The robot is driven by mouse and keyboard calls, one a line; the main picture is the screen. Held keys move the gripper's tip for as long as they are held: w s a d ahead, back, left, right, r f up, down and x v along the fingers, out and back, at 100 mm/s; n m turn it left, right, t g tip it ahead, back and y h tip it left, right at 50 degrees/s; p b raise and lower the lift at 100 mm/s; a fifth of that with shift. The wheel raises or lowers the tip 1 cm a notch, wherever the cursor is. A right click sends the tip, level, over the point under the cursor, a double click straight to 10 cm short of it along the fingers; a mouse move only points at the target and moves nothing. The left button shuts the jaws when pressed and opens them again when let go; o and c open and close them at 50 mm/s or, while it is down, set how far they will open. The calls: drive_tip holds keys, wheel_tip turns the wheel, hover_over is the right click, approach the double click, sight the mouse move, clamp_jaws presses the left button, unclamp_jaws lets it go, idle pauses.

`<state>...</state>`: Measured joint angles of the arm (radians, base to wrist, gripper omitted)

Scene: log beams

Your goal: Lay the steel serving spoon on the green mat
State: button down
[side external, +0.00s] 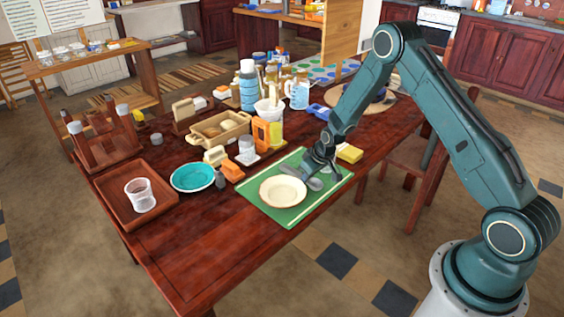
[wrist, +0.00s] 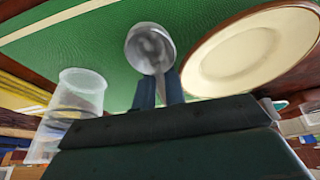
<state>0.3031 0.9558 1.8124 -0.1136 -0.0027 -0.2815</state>
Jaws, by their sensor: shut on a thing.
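The steel serving spoon shows its rounded bowl (wrist: 150,48) in the wrist view, and its bowl (side external: 314,184) lies over the mat in the side view. My gripper (side external: 312,174) is shut on the spoon, low over the far part of the mat. In the wrist view my gripper's fingers (wrist: 160,88) close behind the bowl, and the handle is mostly hidden. The green mat (side external: 262,212) lies on the table's near right edge; it also fills the top of the wrist view (wrist: 90,45). I cannot tell whether the spoon touches the mat.
A cream plate (side external: 283,191) sits on the mat, beside the spoon; it also shows in the wrist view (wrist: 250,50). A clear container (wrist: 80,92) shows at left there. The front table corner is clear.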

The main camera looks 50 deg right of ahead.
drive_tip(key=shift+f, duration=0.15)
drive_tip(key=c, duration=1.5)
unclamp_jaws()
drive_tip(key=shift+o, duration=0.2)
drive_tip(key=v, duration=1.2)
drive_tip(key=shift+r, duration=0.25)
